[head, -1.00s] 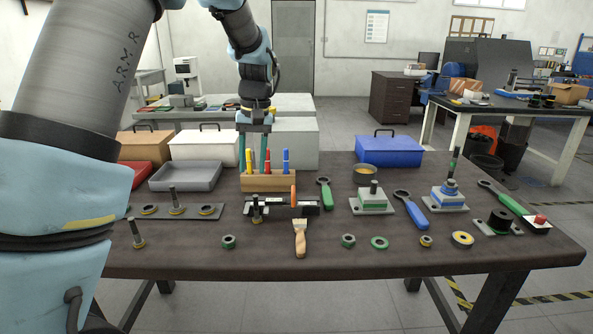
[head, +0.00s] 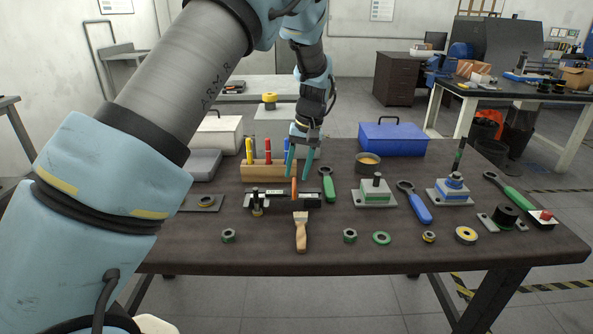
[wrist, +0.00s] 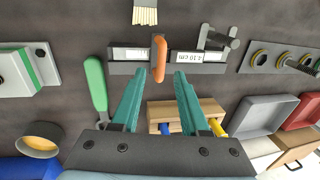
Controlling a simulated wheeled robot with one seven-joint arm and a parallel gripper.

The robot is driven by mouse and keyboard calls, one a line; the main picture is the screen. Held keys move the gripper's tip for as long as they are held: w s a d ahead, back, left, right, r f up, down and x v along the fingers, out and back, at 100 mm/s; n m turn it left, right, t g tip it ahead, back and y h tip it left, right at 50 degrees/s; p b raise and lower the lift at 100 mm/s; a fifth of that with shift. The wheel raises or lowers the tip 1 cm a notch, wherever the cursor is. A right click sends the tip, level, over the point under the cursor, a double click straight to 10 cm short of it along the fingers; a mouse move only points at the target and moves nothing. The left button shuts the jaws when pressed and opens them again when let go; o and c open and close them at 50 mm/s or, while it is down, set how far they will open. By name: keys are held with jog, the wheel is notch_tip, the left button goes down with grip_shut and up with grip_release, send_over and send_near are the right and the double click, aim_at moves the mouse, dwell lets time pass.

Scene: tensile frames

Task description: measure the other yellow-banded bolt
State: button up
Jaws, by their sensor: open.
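The black measuring gauge (head: 312,200) lies mid-table with an orange slider tab (head: 294,187). A bolt (head: 257,205) with a yellowish band stands upright at its left end. In the wrist view the gauge (wrist: 125,68) shows an upside-down label (wrist: 188,57) that seems to read 4.10 cm, and the bolt (wrist: 222,40) is beside it. My gripper (head: 301,174) is open and empty above the table, behind the gauge. In the wrist view its fingers (wrist: 157,78) point toward the orange tab, apart from it. A dark rack (wrist: 285,62) holds yellow rings and a bolt (wrist: 300,64).
A wooden block (head: 262,172) with pens stands behind the gauge, close to my gripper. A green wrench (head: 327,186) lies to the right and a brush (head: 301,232) in front. Several nuts and rings line the front edge. My arm hides the left table.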

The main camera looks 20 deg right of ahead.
jog(key=shift+a+f, duration=0.15)
jog(key=shift+f, duration=0.5)
grip_shut()
jog(key=shift+w, duration=0.1)
